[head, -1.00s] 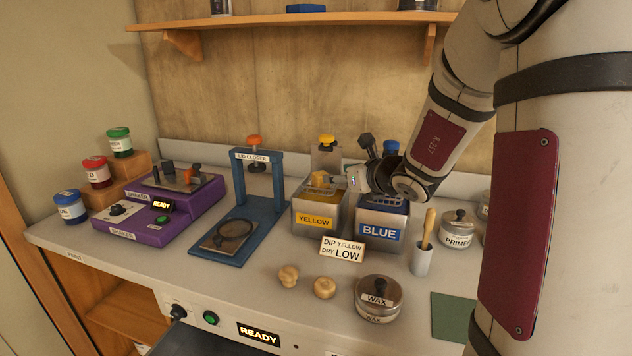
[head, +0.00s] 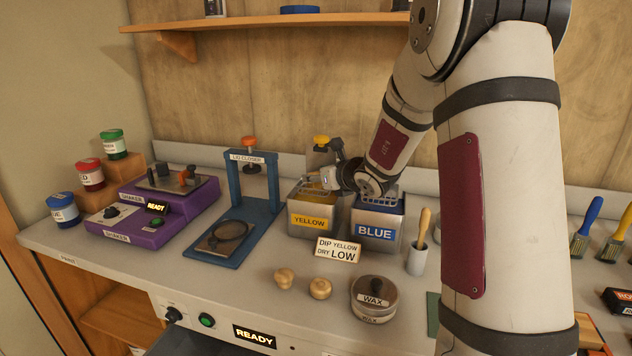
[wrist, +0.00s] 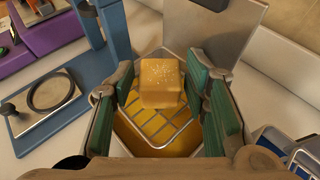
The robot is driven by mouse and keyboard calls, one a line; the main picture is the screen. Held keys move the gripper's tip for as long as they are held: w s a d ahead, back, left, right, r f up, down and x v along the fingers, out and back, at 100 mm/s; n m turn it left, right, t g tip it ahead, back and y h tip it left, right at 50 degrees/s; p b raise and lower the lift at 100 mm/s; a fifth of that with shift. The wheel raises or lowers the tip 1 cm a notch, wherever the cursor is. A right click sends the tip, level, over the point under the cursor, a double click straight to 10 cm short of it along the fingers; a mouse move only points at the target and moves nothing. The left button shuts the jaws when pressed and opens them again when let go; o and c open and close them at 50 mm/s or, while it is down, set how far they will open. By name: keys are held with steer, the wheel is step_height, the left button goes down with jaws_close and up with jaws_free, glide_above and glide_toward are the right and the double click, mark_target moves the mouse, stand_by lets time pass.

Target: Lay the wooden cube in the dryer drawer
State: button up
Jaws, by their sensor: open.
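The wooden cube (wrist: 162,83), yellowish with pale specks on top, sits over the wire grid of the yellow dip tank (head: 312,222). In the wrist view my gripper (wrist: 166,100) is open, with a green pad on either side of the cube and gaps between. In the head view my gripper (head: 325,180) is above the yellow tank, and the cube is hard to make out there. The dryer front under the counter has a lit READY display (head: 255,336), a green button and a knob. A dark drawer-like part (head: 190,344) juts out below, cut off by the frame.
The blue tank (head: 377,232) stands right of the yellow one, the blue lid closer (head: 235,185) left. Two wooden knobs (head: 320,288), a wax tin (head: 373,300) and a brush cup (head: 417,258) stand in front.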

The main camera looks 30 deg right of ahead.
steer(key=c, duration=0.8)
steer(key=shift+r, duration=0.15)
